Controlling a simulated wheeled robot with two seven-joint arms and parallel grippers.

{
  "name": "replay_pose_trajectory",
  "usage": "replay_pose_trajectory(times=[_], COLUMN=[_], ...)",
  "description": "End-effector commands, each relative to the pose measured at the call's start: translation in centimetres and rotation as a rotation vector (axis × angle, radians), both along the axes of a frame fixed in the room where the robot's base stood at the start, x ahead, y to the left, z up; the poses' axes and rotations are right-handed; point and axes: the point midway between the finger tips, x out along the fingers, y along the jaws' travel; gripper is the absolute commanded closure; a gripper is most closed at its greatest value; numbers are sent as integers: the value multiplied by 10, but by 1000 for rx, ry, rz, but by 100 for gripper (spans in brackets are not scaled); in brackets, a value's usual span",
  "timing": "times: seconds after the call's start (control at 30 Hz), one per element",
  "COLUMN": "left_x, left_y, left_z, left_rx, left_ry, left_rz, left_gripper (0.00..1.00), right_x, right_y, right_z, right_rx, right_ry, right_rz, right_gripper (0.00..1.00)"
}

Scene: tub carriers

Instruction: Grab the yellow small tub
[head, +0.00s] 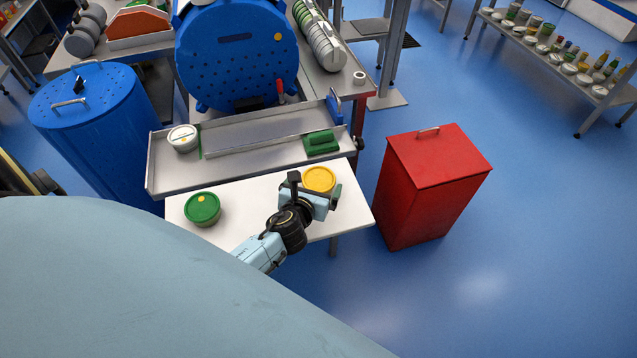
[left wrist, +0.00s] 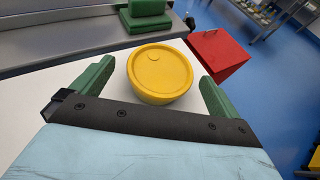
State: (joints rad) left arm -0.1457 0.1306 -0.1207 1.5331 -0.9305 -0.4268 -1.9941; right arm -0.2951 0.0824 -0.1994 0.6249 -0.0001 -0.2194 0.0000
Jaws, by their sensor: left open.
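The yellow small tub (head: 319,178) stands upright on the right part of the white table (head: 250,200). In the left wrist view the yellow tub (left wrist: 160,72) shows its round lid just ahead, between the two green fingers. In the left wrist view the open gripper (left wrist: 155,85) holds nothing. My right gripper is not in view.
A green tub (head: 202,209) stands at the table's left. A metal tray (head: 250,165) behind holds a white tub (head: 183,138) and a green block (head: 322,142). A red bin (head: 430,185) stands to the right and a blue drum (head: 100,125) to the left.

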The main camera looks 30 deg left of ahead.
Motion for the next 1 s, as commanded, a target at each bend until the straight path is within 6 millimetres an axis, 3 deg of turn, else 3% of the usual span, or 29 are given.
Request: replay_pose_trajectory(times=[0.23, 0.53, 0.9, 1.0], left_x=[31, 35, 34, 35], left_y=[7, 8, 8, 8], left_z=[-15, -15, -15, -15], left_rx=[-2, -1, -1, -1], left_ry=[-1, 0, 0, -2], left_rz=[1, -1, -1, -1], left_gripper=[0, 0, 48, 48], right_x=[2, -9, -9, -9], right_y=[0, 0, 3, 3], right_z=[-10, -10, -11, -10], right_rx=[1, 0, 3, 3], right_ry=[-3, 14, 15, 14], right_rz=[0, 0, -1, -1], right_gripper=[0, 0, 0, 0])
